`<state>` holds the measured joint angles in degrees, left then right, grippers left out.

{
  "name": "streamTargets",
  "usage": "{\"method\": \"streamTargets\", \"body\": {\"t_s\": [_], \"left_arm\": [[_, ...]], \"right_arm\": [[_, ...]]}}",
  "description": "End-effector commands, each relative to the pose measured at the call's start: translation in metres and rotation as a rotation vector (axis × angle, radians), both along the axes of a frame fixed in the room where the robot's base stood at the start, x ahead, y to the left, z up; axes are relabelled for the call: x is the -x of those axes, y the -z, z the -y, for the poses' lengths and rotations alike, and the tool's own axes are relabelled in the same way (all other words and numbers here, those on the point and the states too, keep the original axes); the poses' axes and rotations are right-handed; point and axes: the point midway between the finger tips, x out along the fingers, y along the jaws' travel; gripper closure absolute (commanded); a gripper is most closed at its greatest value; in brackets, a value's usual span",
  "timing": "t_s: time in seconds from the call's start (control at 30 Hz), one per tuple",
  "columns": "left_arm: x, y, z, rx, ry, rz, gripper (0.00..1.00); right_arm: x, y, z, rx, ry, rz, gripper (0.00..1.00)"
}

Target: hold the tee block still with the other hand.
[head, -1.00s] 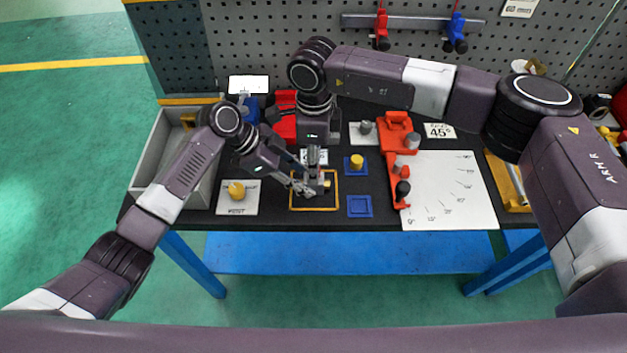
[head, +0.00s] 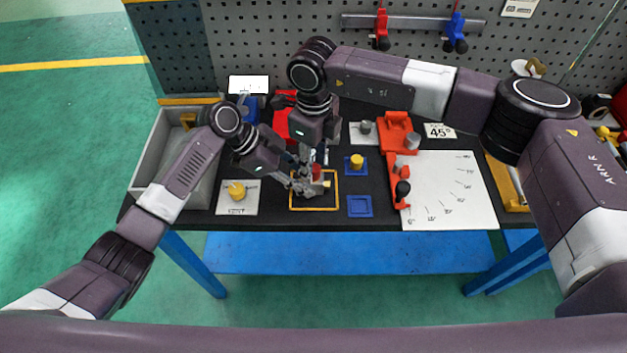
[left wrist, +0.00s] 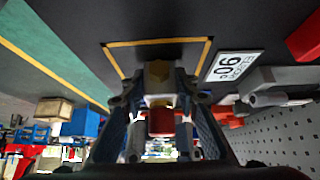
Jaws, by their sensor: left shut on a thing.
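The tee block (head: 326,184) is inside the yellow outline on the black bench top, largely covered by my grippers. A yellow end and a red part of it show. My left gripper (head: 305,186) reaches in from the left and is shut on the tee block. In the left wrist view the tee block (left wrist: 160,122) sits between my left fingers (left wrist: 160,105), with its yellow part farther out. My right gripper (head: 318,158) points down just behind the block; its fingertips are too small and covered to tell whether they are open or touch it.
A yellow knob stands on a white card (head: 236,208) at left. Right of the outline are a blue pad with a yellow cylinder (head: 357,160) and an empty blue tray (head: 360,206). A red fixture (head: 398,145) and white angle sheet (head: 450,190) lie farther right. A grey bin (head: 150,160) stands left.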

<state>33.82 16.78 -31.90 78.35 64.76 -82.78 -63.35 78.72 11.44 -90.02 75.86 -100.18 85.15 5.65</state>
Motion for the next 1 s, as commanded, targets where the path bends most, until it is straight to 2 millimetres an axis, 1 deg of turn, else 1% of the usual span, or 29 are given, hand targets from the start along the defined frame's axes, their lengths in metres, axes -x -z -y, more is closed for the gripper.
{"method": "streamTargets", "body": {"t_s": [0.03,0.2,0.3,0.87,0.93,1.0], "left_arm": [[0.0003,0.0002,0.0000,0.000,0.001,-0.001,1.00],[0.0003,0.0002,0.0000,0.000,0.001,-0.001,1.00],[0.0003,0.0002,0.0000,0.000,0.001,-0.001,1.00],[0.0002,0.0001,0.0001,0.000,0.000,0.000,1.00],[0.0001,0.0001,0.0001,0.000,0.000,0.000,1.00],[0.0001,0.0001,0.0000,0.000,0.000,0.000,1.00]], "right_arm": [[-0.0001,-0.0001,0.0001,0.000,0.000,0.000,0.72],[-0.0001,-0.0002,0.0000,0.000,-0.001,0.000,0.91],[-0.0001,-0.0002,0.0000,0.000,-0.001,0.000,1.00],[-0.0004,-0.0029,-0.0002,0.000,-0.006,0.001,1.00],[-0.0004,-0.0031,-0.0003,0.000,-0.037,0.001,1.00],[-0.0006,-0.0034,-0.0004,-0.001,-0.105,0.002,1.00]]}}
